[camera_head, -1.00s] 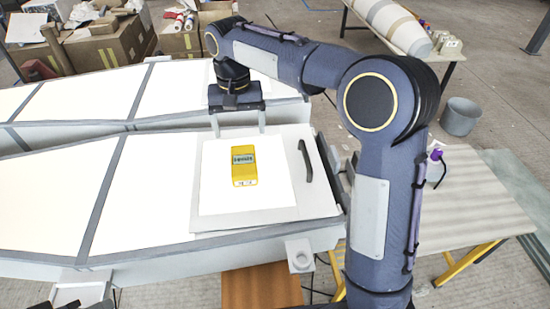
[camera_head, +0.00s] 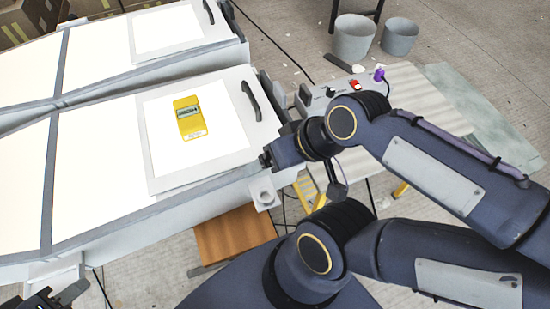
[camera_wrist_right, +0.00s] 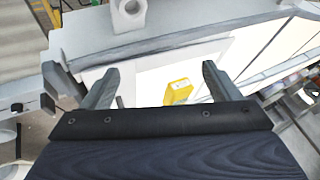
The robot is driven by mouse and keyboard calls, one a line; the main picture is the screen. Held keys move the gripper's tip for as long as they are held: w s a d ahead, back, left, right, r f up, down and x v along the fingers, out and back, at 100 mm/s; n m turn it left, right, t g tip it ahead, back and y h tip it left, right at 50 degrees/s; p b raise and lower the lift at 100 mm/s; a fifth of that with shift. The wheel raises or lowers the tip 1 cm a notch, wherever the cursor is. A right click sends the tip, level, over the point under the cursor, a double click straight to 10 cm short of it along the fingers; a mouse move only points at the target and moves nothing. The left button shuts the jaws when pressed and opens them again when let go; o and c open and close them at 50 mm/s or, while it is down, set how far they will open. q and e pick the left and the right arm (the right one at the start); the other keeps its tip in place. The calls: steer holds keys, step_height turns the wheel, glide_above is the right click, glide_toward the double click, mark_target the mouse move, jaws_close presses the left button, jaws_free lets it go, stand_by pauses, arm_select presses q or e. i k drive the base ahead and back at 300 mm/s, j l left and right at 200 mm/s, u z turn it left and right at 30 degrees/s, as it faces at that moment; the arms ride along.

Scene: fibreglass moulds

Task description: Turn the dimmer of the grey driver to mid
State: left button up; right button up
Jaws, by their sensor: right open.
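A pale grey box (camera_head: 318,101) with a black knob (camera_head: 331,91) and a red switch (camera_head: 355,85) stands on the side table, partly behind my right arm; it looks like the grey driver. The knob's setting is too small to read. My right gripper (camera_wrist_right: 160,78) is open and empty in the wrist view. In the head view it (camera_head: 267,160) is at the right edge of the near mould, in front of and left of the box, its fingers mostly hidden. My left gripper (camera_head: 52,298) is at the bottom left corner, partly cut off, far from the box.
A yellow meter (camera_head: 189,118) lies on the white panel (camera_head: 237,143) with a black handle (camera_head: 251,100). A purple-capped bottle (camera_head: 379,76) stands near the box. Two grey buckets (camera_head: 354,40) stand on the floor behind. Cables hang between mould and table (camera_head: 420,90).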

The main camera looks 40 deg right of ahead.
mark_target(330, 92)
steer(key=z, duration=1.9)
steer(key=i+l, duration=0.15)
steer(key=l, duration=0.2)
steer(key=i+l, duration=0.1)
steer(key=l, duration=0.25)
steer(key=i+l, duration=0.15)
steer(key=l, duration=0.2)
steer(key=i+l, duration=0.1)
steer(key=l, duration=0.25)
steer(key=i+l, duration=0.15)
steer(key=l, duration=0.2)
steer(key=i+j, duration=0.1)
steer(key=i, duration=0.55)
